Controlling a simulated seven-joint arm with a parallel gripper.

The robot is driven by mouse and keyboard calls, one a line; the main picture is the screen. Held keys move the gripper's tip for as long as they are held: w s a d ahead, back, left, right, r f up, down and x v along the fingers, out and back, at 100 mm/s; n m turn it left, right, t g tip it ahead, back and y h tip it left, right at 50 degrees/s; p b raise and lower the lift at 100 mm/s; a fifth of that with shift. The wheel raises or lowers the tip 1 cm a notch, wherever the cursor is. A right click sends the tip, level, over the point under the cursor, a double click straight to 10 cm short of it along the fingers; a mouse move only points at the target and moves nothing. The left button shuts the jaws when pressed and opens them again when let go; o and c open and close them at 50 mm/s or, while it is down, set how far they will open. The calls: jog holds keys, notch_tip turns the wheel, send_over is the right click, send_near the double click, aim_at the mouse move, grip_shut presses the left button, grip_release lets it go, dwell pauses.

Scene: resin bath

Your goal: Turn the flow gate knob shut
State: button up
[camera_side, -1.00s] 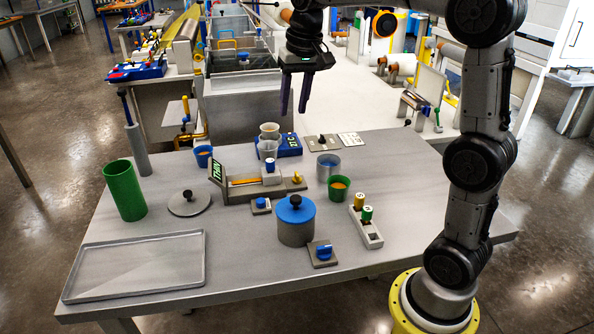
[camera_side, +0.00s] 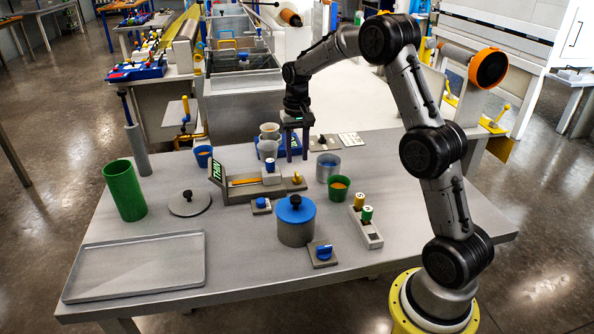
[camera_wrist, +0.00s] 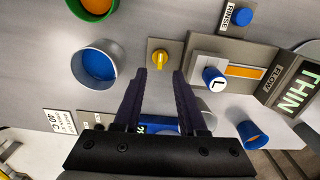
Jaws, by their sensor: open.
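The flow device (camera_side: 245,194) is a grey block with an orange strip, a sign reading THIN and a FLOW label that shows in the wrist view (camera_wrist: 273,75). A small yellow knob (camera_side: 297,178) stands at its right end; it also shows in the wrist view (camera_wrist: 158,58). I take this to be the flow gate knob. My gripper (camera_side: 297,159) points down above the knob, open and empty. In the wrist view my gripper's (camera_wrist: 160,75) fingers lie either side of the line to the knob, apart from it.
A metal cup (camera_side: 328,167) and a green cup (camera_side: 339,188) stand to the right. A blue-lidded pot (camera_side: 296,222) and a blue RINSE knob (camera_wrist: 240,17) are nearby. Stacked cups (camera_side: 269,140) stand behind.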

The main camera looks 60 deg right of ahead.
aim_at(297, 174)
notch_tip(297, 174, down, 6)
dwell(0.4)
grip_shut()
